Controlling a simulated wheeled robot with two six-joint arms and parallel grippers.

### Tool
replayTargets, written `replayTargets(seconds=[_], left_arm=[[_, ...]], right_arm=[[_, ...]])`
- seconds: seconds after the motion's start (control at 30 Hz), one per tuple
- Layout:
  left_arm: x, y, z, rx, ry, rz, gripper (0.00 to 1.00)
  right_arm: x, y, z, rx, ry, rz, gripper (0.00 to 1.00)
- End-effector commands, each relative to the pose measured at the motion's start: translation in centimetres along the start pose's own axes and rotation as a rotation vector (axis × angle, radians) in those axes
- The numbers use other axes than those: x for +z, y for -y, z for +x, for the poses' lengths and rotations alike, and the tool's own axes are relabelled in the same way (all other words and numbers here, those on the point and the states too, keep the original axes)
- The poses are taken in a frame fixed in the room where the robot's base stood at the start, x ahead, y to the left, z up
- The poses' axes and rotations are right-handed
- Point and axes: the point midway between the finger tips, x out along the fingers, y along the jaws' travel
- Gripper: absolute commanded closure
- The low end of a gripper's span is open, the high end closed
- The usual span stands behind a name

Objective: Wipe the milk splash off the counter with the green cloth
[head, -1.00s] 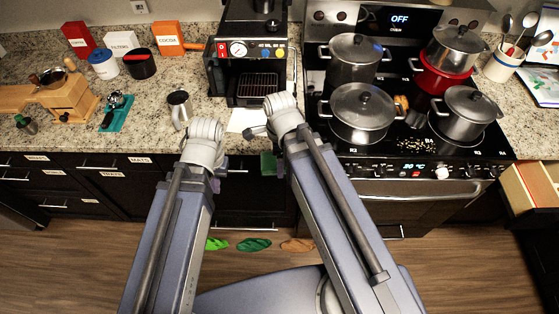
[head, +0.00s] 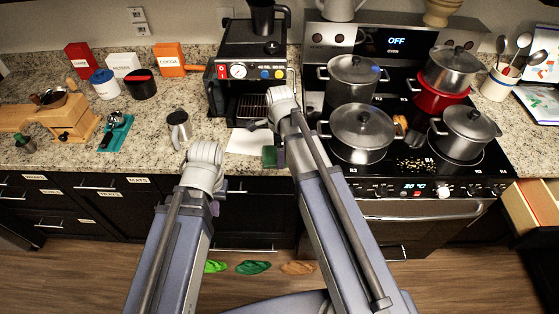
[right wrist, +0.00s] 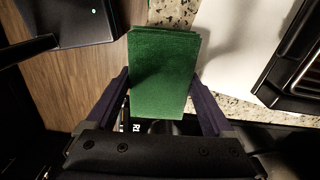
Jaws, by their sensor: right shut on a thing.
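The green cloth (right wrist: 163,75) is a folded rectangular pad between the fingers of my right gripper (right wrist: 163,92), which is shut on it. In the head view the cloth (head: 269,156) shows at the counter's front edge, partly behind my right arm. A flat white patch (head: 247,142) lies beside it on the granite, below the coffee machine. The patch (right wrist: 238,42) also shows in the right wrist view; its edges look straight, and I cannot tell whether it is milk or a sheet. My left gripper (head: 214,207) is low before the drawers, mostly hidden by its arm.
The coffee machine (head: 248,70) stands behind the patch, with a steel mug (head: 178,128) to its left. The stove (head: 410,170) with several pots is close on the right. Counter between the mug and the patch is clear.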

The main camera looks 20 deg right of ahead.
Motion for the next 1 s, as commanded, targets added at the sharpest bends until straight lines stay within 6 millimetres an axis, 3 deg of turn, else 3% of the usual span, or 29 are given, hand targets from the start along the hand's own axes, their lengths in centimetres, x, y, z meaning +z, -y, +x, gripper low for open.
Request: replayTargets(seconds=[0.5,1.0], left_arm=[[-0.1,-0.1,0.8,0.000,0.000,0.000,1.00],[-0.1,-0.1,0.9,0.000,0.000,0.000,1.00]], right_arm=[[-0.4,5.8,0.8,0.000,0.000,0.000,0.58],[-0.6,7.3,0.9,0.000,0.000,0.000,0.58]])
